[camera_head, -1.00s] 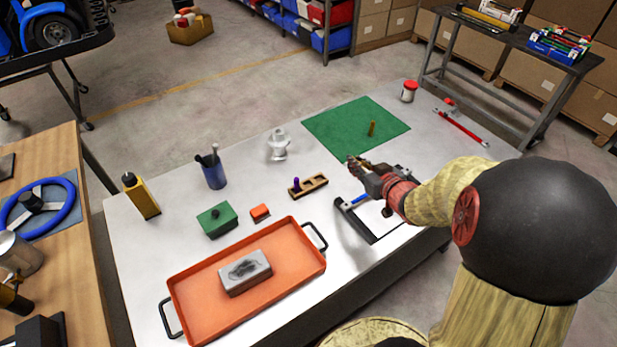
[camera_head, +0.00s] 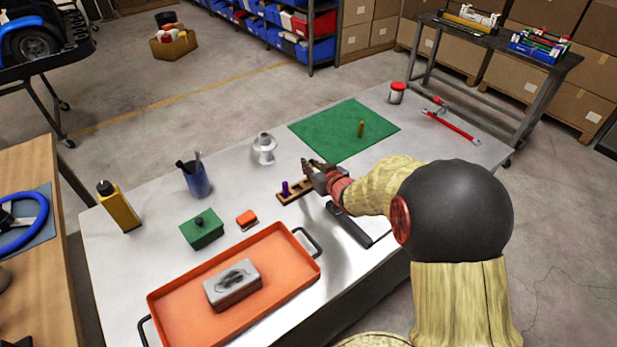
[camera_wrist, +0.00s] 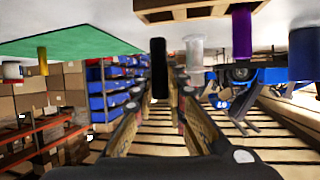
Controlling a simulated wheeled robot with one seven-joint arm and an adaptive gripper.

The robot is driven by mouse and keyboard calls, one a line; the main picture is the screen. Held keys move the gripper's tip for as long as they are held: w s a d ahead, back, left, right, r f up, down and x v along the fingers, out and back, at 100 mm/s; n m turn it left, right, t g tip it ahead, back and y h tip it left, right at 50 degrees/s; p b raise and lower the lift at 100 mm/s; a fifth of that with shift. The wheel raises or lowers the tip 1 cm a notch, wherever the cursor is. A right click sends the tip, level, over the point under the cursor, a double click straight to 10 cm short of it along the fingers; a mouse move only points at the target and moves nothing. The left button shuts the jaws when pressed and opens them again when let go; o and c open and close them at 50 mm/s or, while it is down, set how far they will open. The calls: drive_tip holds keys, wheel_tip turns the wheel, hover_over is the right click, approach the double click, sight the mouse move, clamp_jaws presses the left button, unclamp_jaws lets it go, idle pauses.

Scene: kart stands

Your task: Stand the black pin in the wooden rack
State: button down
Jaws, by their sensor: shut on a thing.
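The wooden rack (camera_head: 292,198) lies on the grey table, with a purple pin (camera_head: 285,187) standing in its left part. My gripper (camera_head: 307,166) is over the rack's right end, which it partly hides. In the wrist view, which looks upside down, my gripper (camera_wrist: 159,100) is shut on the black pin (camera_wrist: 159,66), held in line between the fingers. The rack (camera_wrist: 182,13) and purple pin (camera_wrist: 241,32) show at the top, apart from the black pin in the picture. The black pin cannot be made out in the head view.
A yellow pin (camera_head: 361,129) stands on a green mat (camera_head: 328,139) behind. A white fitting (camera_head: 264,150), a blue pen cup (camera_head: 197,181), a green box (camera_head: 202,232) and an orange block (camera_head: 247,219) stand left. An orange tray (camera_head: 285,283) lies in front; a dark-framed item (camera_head: 350,228) lies below my arm.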

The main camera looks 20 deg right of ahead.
drive_tip(key=shift+w+a+f, duration=0.1)
drive_tip(key=shift+w+f, duration=0.1)
drive_tip(key=shift+f, duration=0.05)
drive_tip(key=shift+w+a+f+b, duration=0.1)
drive_tip(key=shift+w+f+b, duration=0.1)
drive_tip(key=shift+f+b, duration=1.2)
drive_tip(key=shift+f, duration=0.35)
drive_tip(key=shift+f, duration=0.15)
drive_tip(key=c, duration=1.8)
unclamp_jaws()
